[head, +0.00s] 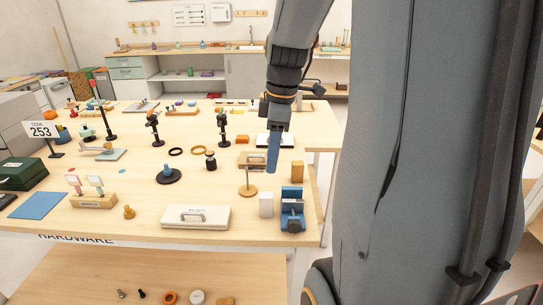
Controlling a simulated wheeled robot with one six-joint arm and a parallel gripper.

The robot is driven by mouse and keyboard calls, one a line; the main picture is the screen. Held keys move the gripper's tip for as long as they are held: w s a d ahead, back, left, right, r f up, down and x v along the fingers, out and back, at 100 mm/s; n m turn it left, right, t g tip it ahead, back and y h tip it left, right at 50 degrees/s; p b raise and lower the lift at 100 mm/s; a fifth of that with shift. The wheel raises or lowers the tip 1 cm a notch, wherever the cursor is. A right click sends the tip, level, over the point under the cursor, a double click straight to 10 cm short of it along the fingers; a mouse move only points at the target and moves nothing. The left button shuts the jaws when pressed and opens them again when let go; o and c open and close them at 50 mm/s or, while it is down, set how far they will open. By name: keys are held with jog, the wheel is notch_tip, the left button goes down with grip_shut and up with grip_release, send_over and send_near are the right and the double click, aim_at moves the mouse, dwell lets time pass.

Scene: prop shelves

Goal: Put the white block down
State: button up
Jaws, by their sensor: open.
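A small white block (266,205) stands upright on the light wooden table (150,220), near its front right. It is between a round wooden stand (247,190) and a blue holder (292,212). My gripper (273,168) points down behind and above the block in the picture. It is open, and no block shows in it. It appears apart from the white block, though depth is hard to judge. My forearm hides part of the back of the table.
A white case (195,217) lies left of the block. An orange-brown block (297,171) stands behind the blue holder. Several black stands and small props fill the middle. A blue mat (38,205) lies at the front left. Bare wood shows between the props.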

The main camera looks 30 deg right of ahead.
jog(key=s+a+f+m, duration=0.3)
jog(key=a+f+m, duration=0.1)
jog(key=a, duration=0.3)
jog(key=s+a+f+m+h, duration=0.1)
jog(key=s+a+f+m, duration=0.2)
jog(key=a+f+m, duration=0.2)
jog(key=shift+s+a+f+m+t, duration=0.2)
jog(key=shift+s+a+m+t, duration=0.1)
jog(key=shift+a+m, duration=0.85)
